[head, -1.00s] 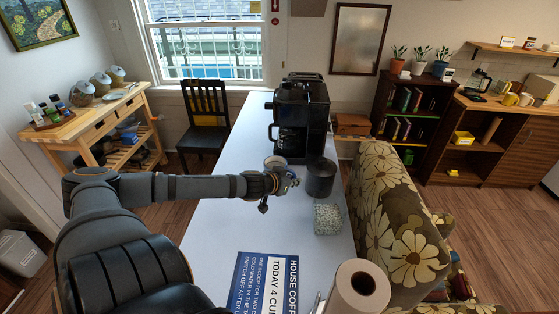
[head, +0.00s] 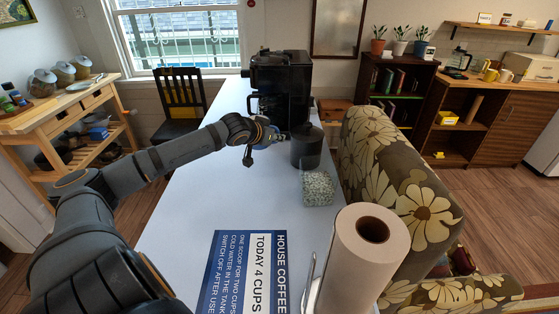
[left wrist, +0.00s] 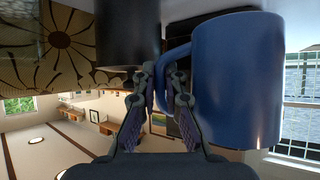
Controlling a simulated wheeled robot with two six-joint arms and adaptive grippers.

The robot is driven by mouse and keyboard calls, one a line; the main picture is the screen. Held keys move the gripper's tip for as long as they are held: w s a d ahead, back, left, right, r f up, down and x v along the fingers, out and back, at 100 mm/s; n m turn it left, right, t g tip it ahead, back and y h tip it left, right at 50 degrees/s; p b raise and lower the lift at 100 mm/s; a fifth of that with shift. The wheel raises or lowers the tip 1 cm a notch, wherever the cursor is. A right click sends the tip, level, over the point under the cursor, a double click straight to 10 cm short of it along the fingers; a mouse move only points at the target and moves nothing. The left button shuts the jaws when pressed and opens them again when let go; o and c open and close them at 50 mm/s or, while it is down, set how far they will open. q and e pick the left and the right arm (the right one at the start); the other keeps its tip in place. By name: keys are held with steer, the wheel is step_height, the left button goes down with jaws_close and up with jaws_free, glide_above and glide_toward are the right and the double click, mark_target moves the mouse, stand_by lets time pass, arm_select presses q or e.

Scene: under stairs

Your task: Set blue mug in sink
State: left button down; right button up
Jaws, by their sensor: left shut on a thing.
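The blue mug (left wrist: 236,80) fills the right of the left wrist view, its handle (left wrist: 172,72) reaching left between my fingers. My left gripper (left wrist: 160,85) is shut on that handle. In the head view my left gripper (head: 264,138) is over the white table, just left of a dark canister (head: 306,148). The mug is mostly hidden there behind the gripper. I cannot tell whether the mug touches the table. No sink shows in either view. My right gripper is not in view.
A black coffee machine (head: 281,88) stands behind the gripper on the table (head: 195,205). A clear speckled box (head: 318,188), a paper towel roll (head: 362,260) and a coffee sign (head: 245,275) are nearer. A flowered sofa (head: 400,190) borders the right side. The table's left middle is clear.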

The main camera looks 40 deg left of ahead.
arm_select(q)
steer(key=w+f, duration=0.1)
steer(key=w+a+f, duration=0.1)
steer(key=f, duration=0.1)
steer(key=w+a+f, duration=0.1)
steer(key=w+f, duration=0.1)
steer(key=shift+f, duration=0.1)
steer(key=shift+w+a+f, duration=0.3)
steer(key=shift+w+f, duration=0.1)
steer(key=shift+f, duration=0.25)
step_height(320, 180, down, 3)
steer(key=shift+w+f+p, duration=0.1)
steer(key=shift+p, duration=0.45)
steer(key=shift+a, duration=0.1)
steer(key=c, duration=1.7)
jaws_free()
steer(key=shift+f, duration=0.2)
